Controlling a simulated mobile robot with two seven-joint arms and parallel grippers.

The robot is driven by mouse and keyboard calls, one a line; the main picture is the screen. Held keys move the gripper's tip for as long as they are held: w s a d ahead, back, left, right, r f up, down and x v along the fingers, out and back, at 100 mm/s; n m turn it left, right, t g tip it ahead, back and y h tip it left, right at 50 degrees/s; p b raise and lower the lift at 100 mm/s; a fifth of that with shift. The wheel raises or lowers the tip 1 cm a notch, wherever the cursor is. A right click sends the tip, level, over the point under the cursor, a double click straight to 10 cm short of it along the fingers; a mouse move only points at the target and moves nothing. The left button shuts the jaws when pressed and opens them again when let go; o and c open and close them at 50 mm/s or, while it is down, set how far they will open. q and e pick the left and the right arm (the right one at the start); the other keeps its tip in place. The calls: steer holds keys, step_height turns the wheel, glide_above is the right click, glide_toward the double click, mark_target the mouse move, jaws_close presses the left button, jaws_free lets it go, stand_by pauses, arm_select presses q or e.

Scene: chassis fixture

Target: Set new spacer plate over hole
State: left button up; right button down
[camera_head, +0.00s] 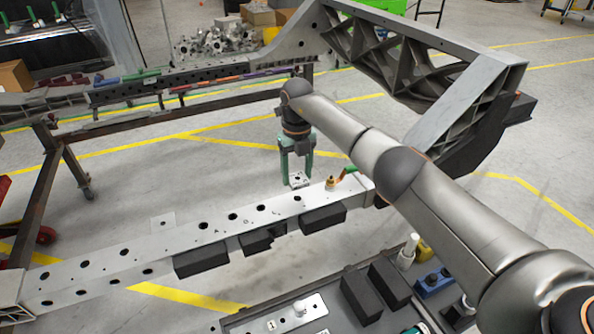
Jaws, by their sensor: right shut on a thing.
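My right gripper (297,176) reaches in from the right and points down over the far edge of the silver chassis rail (130,262). Its green fingers are shut on a small light metal spacer plate (298,181). The plate is at or just above the rail's top; I cannot tell whether it touches. The rail's top has a row of dark round holes, and the hole nearest the plate (297,198) shows just in front of it. Another small square plate with a hole (163,221) shows at the rail's far edge, left of middle. My left gripper is not in view.
A brass fitting (331,184) stands on the rail close to the right of the gripper, with a green-handled tool (347,171) beside it. Black blocks (201,259) line the rail's near side. A dark tray (243,322) with parts is in front. A large cast frame (470,95) rises at right.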

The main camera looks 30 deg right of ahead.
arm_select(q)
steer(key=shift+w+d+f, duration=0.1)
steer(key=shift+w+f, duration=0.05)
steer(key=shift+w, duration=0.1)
arm_select(e)
steer(key=shift+f, duration=0.55)
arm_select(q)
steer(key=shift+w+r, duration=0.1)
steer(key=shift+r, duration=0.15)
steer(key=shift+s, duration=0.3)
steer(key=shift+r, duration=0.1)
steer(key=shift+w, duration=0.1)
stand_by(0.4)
arm_select(e)
steer(key=shift+f, duration=0.15)
steer(key=shift+f+b, duration=0.95)
steer(key=shift+f, duration=0.75)
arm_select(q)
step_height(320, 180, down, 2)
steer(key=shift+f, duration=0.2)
